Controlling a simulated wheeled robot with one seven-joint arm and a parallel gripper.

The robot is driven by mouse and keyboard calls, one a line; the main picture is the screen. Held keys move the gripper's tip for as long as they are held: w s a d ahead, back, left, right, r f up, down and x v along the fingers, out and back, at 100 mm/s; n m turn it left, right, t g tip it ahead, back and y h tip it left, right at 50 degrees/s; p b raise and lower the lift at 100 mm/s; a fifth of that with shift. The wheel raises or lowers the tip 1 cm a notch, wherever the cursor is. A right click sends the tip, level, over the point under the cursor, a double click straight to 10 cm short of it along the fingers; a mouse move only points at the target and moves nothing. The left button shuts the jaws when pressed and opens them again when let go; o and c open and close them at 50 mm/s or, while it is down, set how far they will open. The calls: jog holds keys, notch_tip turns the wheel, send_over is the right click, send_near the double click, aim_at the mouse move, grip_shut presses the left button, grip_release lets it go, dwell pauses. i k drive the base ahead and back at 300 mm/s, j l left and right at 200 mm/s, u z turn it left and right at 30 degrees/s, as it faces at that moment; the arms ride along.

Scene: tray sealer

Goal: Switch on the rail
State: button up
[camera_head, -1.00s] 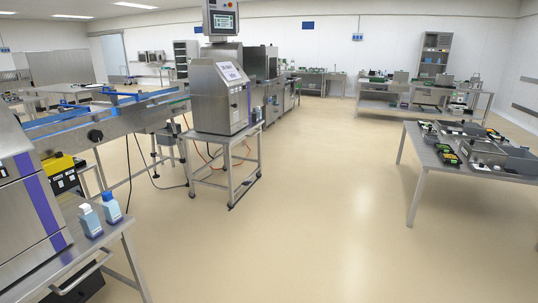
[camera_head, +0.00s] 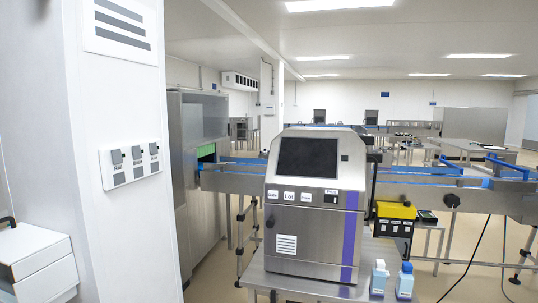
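A white panel with three grey switches (camera_head: 132,161) is on the side of the white wall column at the left. Each switch has a small label that is too small to read, so I cannot tell which one belongs to the rail. A conveyor with blue guide strips (camera_head: 432,181) runs across behind the steel machine. My gripper is not in view.
A steel printer-like machine (camera_head: 312,240) with a dark screen and purple stripe stands on a steel table, with two small bottles (camera_head: 378,278) beside it. A white cabinet (camera_head: 40,262) is at lower left. A yellow-topped black box (camera_head: 396,211) is behind the table. Floor shows at right.

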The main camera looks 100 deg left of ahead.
aim_at(117, 158)
jog(key=u, duration=3.35)
jog(key=k+l+u, duration=0.15)
jog(key=l, duration=0.3)
jog(key=l+u, duration=0.2)
jog(key=l, duration=0.2)
jog(key=k+l+u, duration=0.15)
jog(key=l, duration=0.25)
